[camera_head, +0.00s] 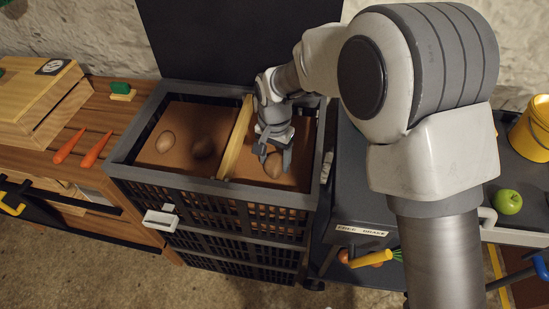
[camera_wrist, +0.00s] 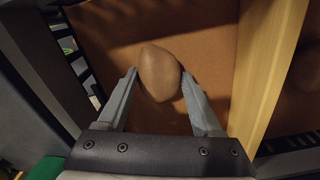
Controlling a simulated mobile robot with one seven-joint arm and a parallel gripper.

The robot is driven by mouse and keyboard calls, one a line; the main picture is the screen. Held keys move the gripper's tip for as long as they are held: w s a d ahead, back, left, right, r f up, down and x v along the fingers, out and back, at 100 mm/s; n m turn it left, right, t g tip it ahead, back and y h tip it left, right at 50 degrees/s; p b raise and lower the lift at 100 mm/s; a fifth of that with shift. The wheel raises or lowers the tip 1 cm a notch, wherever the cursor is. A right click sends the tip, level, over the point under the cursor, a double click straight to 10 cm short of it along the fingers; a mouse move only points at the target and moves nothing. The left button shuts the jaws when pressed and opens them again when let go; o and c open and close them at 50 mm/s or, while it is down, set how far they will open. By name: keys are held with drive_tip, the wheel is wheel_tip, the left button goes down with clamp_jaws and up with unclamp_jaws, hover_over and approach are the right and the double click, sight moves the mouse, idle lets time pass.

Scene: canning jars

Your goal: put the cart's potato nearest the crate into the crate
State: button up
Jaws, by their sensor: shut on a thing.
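A brown potato (camera_head: 274,166) is between the fingers of my gripper (camera_head: 272,152), inside the right compartment of the dark crate (camera_head: 222,190). The wrist view shows the same potato (camera_wrist: 160,72) with the two fingertips (camera_wrist: 158,76) against its sides, over the brown compartment floor. My gripper is shut on it. I cannot tell whether the potato touches the floor. The grey cart (camera_head: 350,205) stands right of the crate, partly hidden by my arm; I see no potato on its visible part.
A wooden divider (camera_head: 238,140) splits the crate. The left compartment holds two potatoes, one lighter (camera_head: 165,141) and one in shadow (camera_head: 203,147). A wooden bench with carrots (camera_head: 97,148) is left. A green apple (camera_head: 508,201) and yellow bucket (camera_head: 533,130) are at right.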

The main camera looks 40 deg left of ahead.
sight(274, 161)
drive_tip(key=shift+f, duration=0.15)
drive_tip(key=o, duration=0.9)
wheel_tip(274, 161, up, 17)
drive_tip(key=p, duration=0.3)
drive_tip(key=shift+r, duration=0.2)
